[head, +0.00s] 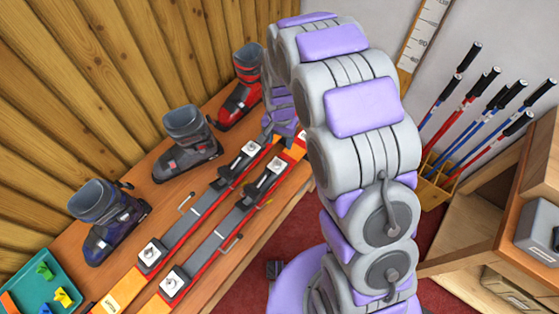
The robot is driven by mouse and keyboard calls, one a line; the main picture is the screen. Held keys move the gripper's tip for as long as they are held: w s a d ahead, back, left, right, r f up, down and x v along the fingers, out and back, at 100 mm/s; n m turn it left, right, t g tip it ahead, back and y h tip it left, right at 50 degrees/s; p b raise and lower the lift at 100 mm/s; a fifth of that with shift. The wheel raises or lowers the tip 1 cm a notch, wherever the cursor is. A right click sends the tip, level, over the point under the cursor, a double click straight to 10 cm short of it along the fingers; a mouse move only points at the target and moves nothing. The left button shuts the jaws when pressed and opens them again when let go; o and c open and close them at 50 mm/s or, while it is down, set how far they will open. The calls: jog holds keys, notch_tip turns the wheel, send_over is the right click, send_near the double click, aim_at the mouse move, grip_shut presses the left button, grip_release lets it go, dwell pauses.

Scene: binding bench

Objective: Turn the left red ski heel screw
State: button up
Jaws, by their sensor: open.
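Two red-edged skis with orange ends lie side by side on the wooden bench. The left red ski (203,206) carries a silver screw plate near its front end (149,254) and another toward its far end (250,148). The right ski (225,228) has matching plates, one near (173,282) and one far (276,164). I cannot tell which plates are the heel ones. My gripper (268,136) is open, small in view, low beside the far plate of the left ski. Whether its fingers touch anything cannot be told. My arm hides part of the skis' far ends.
A blue boot (108,222), a grey boot (188,147) and a red boot (240,92) stand along the wall side of the wooden bench (152,196). A teal tray (35,283) holds small coloured pieces. Ski poles (475,105) stand in a rack at right.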

jog(key=b, duration=0.1)
send_over(277, 163)
jog(key=f, duration=0.6)
jog(key=a+f, duration=0.1)
jog(key=f, duration=0.3)
jog(key=d+f, duration=0.1)
jog(key=f, duration=0.1)
jog(key=shift+f+b, duration=0.25)
jog(key=shift+b, duration=0.1)
jog(key=shift+d+f, duration=0.35)
jog(key=shift+f, duration=0.1)
jog(key=shift+a+f, duration=0.1)
jog(key=shift+a, duration=0.45)
jog(key=shift+c, duration=0.3)
jog(key=shift+a, duration=0.15)
jog(key=shift+c, duration=0.9)
jog(key=shift+d, duration=0.5)
jog(key=c, duration=0.6)
grip_shut()
jog(key=shift+a, duration=0.15)
